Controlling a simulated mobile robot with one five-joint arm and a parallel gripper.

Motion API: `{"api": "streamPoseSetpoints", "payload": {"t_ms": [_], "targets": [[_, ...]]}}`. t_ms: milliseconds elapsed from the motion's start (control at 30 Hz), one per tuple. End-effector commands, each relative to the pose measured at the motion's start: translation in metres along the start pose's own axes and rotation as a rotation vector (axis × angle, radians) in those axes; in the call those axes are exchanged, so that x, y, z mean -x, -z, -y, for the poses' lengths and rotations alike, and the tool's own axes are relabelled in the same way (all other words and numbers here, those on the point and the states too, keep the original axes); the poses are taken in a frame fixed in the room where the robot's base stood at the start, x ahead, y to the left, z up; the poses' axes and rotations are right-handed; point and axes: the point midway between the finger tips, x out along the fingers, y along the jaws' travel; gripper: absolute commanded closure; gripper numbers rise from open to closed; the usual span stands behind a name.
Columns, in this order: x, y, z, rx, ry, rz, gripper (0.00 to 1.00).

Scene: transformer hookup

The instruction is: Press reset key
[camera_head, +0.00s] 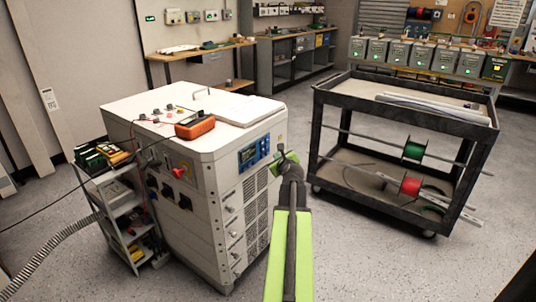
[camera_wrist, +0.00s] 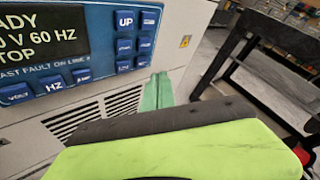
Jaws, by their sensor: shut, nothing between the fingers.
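A blue control panel (camera_head: 250,155) is on the upper right of the white cabinet's front face. In the wrist view the panel (camera_wrist: 105,38) shows a dark display (camera_wrist: 40,32) reading partly "READY", "60 HZ" and "STOP". Blue keys stand beside and below it: UP (camera_wrist: 125,19), VOLT (camera_wrist: 14,93), HZ (camera_wrist: 53,84) and several with labels too small to read. I cannot tell which is the reset key. My gripper (camera_head: 284,163) is shut and empty, just right of the panel. Its green fingertips (camera_wrist: 157,93) are below the right key columns; contact cannot be told.
The white cabinet (camera_head: 222,188) has vent slots below the panel. An orange meter (camera_head: 195,126) lies on top. A black cart (camera_head: 320,140) with wire spools stands to the right. A small shelf rack (camera_head: 120,190) stands left. Floor is free between cabinet and cart.

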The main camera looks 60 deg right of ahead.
Motion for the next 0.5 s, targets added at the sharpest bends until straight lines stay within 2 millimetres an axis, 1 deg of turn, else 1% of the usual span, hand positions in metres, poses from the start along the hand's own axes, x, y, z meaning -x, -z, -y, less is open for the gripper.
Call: {"api": "streamPoseSetpoints", "payload": {"t_ms": [100,300,500], "targets": [[0.010,0.007,0.007,-0.001,0.002,0.000,1.00],[0.023,0.016,0.016,-0.001,0.001,-0.001,1.00],[0.026,0.019,0.019,0.000,0.001,0.001,1.00]]}}
